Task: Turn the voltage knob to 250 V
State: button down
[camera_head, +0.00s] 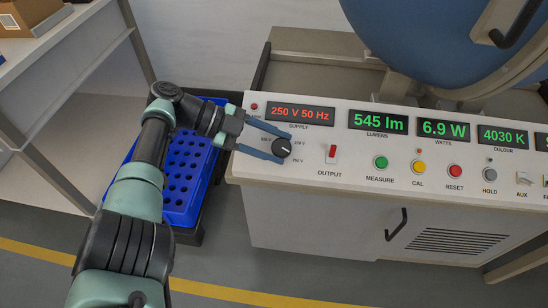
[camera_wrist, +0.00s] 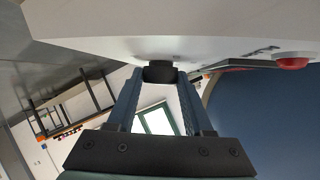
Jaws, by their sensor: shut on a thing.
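The voltage knob (camera_head: 281,148) is a round black knob with a white pointer mark, at the left of the sloping console panel. My gripper (camera_head: 282,147) reaches in from the left with its two blue-grey fingers shut on the knob, one on each side. The wrist view shows the dark knob (camera_wrist: 160,72) between the fingertips. Small voltage labels surround the knob; the lower right one reads 250 V. The pointer's exact setting is hard to tell. The supply display (camera_head: 300,114) above reads 250 V 50 Hz in red.
The red output switch (camera_head: 332,153) is just right of the knob. Green, yellow and red buttons (camera_head: 455,170) follow further right. A blue perforated tray (camera_head: 180,185) stands below my arm, left of the console. A large blue sphere (camera_head: 440,40) stands behind the panel.

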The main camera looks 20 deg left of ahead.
jog(key=shift+d+m+g+b, duration=0.1)
jog(key=shift+m+g+b, duration=0.4)
jog(key=shift+b, duration=0.5)
jog(key=shift+c, duration=1.5)
grip_release()
jog(key=shift+r, duration=0.1)
